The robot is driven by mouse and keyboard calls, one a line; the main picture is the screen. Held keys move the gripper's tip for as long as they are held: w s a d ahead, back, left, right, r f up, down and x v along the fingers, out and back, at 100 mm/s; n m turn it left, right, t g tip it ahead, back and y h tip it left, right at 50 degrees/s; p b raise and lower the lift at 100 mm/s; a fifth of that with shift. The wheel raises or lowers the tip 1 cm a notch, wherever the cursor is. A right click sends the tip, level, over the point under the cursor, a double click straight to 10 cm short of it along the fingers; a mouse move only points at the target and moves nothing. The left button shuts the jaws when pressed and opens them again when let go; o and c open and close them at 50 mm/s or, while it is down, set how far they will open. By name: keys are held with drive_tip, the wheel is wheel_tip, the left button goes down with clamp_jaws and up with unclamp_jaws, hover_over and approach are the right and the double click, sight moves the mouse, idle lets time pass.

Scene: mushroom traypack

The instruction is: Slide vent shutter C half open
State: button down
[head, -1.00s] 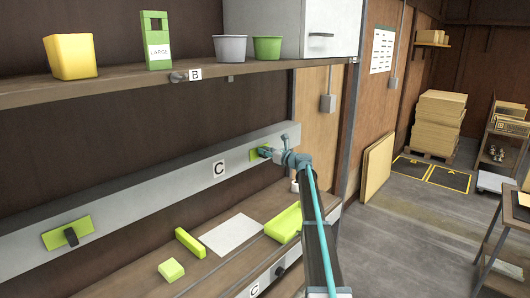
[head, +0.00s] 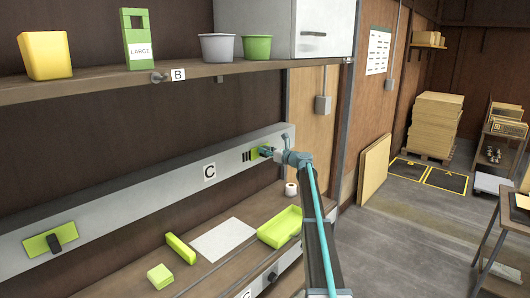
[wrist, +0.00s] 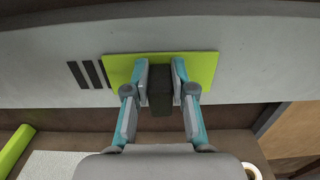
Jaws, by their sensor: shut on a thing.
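The green vent shutter (head: 256,153) is on the grey rail (head: 150,190), right of the C label (head: 210,172). It also fills the upper middle of the wrist view (wrist: 205,68). Three dark vent slots (wrist: 88,75) show uncovered just left of its edge. They also show in the head view (head: 246,156). My gripper (wrist: 160,75) is shut on the shutter's dark knob (wrist: 160,100), one finger on each side. In the head view my gripper (head: 268,152) partly hides the shutter and its knob.
A second green shutter (head: 42,244) with a dark knob is at the rail's left end. Below, the bench holds a green tray (head: 270,240), green blocks (head: 160,278), a white sheet (head: 222,240) and a roll (head: 291,189). A shelf (head: 120,85) with containers runs above.

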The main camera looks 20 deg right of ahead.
drive_tip(key=c, duration=1)
unclamp_jaws()
drive_tip(key=shift+o, duration=0.2)
drive_tip(key=shift+s, duration=0.1)
drive_tip(key=v, duration=1.1)
drive_tip(key=shift+s+d, duration=0.2)
drive_tip(key=shift+s, duration=0.15)
drive_tip(key=shift+r, duration=0.1)
